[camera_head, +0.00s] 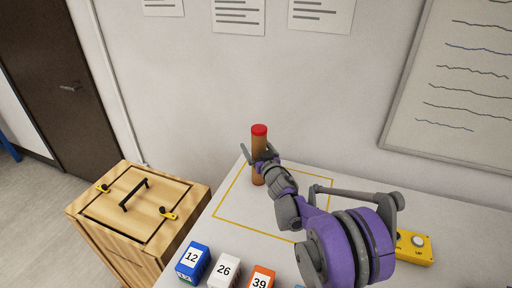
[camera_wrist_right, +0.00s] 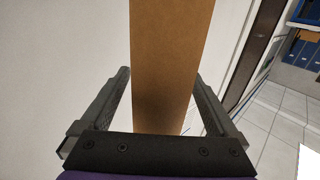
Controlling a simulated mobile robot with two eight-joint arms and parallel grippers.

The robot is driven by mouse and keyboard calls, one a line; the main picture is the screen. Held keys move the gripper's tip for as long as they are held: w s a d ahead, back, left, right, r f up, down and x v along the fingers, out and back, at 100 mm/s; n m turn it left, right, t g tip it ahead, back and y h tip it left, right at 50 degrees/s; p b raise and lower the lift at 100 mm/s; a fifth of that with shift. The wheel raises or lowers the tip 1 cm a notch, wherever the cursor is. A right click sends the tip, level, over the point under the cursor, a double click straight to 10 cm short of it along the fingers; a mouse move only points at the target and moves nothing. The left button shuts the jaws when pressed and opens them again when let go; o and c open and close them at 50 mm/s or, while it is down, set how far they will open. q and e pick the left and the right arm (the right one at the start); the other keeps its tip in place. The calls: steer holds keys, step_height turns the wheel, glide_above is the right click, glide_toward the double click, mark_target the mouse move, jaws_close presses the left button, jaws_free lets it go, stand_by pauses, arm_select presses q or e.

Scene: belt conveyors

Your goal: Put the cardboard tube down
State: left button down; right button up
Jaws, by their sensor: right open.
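The cardboard tube (camera_head: 259,174) is brown with a red cap and is upright at the back of the white table (camera_head: 225,228), over the yellow outlined square (camera_head: 240,239). Its lower end appears to be on the table inside that outline. My right gripper (camera_head: 257,153) is around the tube at mid-height, with its fingers open. In the right wrist view the tube (camera_wrist_right: 168,60) passes between the fingers of the right gripper (camera_wrist_right: 160,78), with a gap visible on each side. My left gripper is not in view.
Numbered blocks stand at the table's front: blue 12 (camera_head: 192,262), white 26 (camera_head: 224,270) and orange 39 (camera_head: 260,279). A yellow button box (camera_head: 413,248) is at right. A wooden crate (camera_head: 120,248) stands left of the table. The wall is close behind the tube.

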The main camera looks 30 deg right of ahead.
steer(key=s+a+b, duration=0.1)
steer(key=s+b, duration=0.1)
steer(key=s, duration=1)
steer(key=shift+a+r, duration=0.15)
steer(key=shift+a, duration=0.15)
